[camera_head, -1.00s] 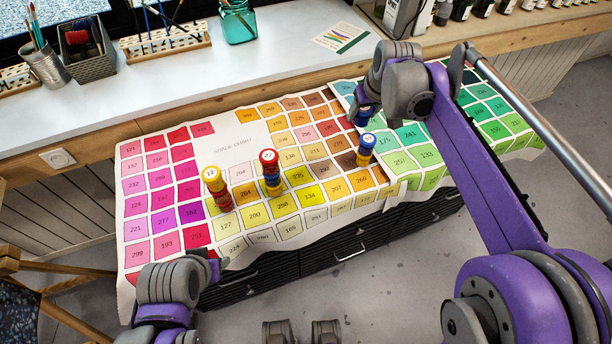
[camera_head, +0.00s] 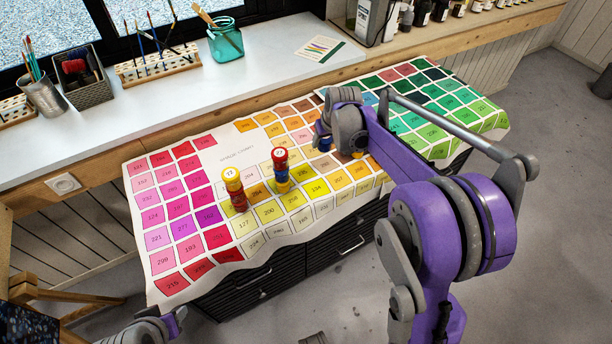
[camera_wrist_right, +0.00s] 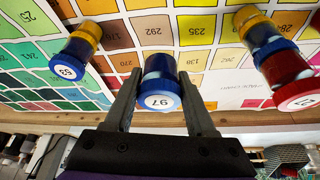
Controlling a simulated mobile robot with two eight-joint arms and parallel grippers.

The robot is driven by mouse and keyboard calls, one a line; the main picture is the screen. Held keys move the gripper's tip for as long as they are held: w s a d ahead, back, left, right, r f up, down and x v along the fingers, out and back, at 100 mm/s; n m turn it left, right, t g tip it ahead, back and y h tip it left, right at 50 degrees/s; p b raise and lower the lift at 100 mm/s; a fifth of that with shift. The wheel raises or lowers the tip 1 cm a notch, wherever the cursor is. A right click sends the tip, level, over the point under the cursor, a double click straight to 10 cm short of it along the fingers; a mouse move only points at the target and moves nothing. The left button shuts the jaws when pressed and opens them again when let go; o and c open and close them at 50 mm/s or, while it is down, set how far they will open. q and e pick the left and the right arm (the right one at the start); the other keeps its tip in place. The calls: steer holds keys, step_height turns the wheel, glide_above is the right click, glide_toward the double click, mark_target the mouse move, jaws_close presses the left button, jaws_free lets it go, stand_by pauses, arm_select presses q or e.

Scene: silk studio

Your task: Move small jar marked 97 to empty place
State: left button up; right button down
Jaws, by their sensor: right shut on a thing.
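The small jar marked 97 (camera_wrist_right: 159,88) has a blue lid and sits between the fingers of my right gripper (camera_wrist_right: 163,100), which is shut on it. In the head view my right gripper (camera_head: 326,138) is over the chart, between the red-lidded jar and the jar marked 53, and mostly hides jar 97. Whether jar 97 touches the chart I cannot tell. The jar marked 53 (camera_wrist_right: 72,57), blue-lidded with a yellow part, stands at left in the wrist view. My left gripper (camera_head: 178,318) is low at the bottom left of the head view; its fingers are unclear.
The white counter behind holds a teal glass (camera_head: 225,42), a dark basket (camera_head: 86,78) and brush holders. The pink squares at left are clear.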

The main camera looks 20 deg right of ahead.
mark_target(320, 168)
steer(key=shift+f, duration=0.15)
steer(key=shift+a+f, duration=0.15)
steer(key=shift+f, duration=0.15)
step_height(320, 168, down, 10)
steer(key=shift+r, duration=0.2)
arm_select(q)
steer(key=shift+s+a+f, duration=0.25)
steer(key=shift+a, duration=0.05)
steer(key=shift+b, duration=0.3)
arm_select(e)
steer(key=shift+f, duration=0.25)
arm_select(q)
steer(key=shift+f, duration=0.15)
arm_select(e)
steer(key=shift+c, duration=1.1)
jaws_free()
steer(key=shift+r, duration=0.1)
steer(key=shift+r, duration=0.1)
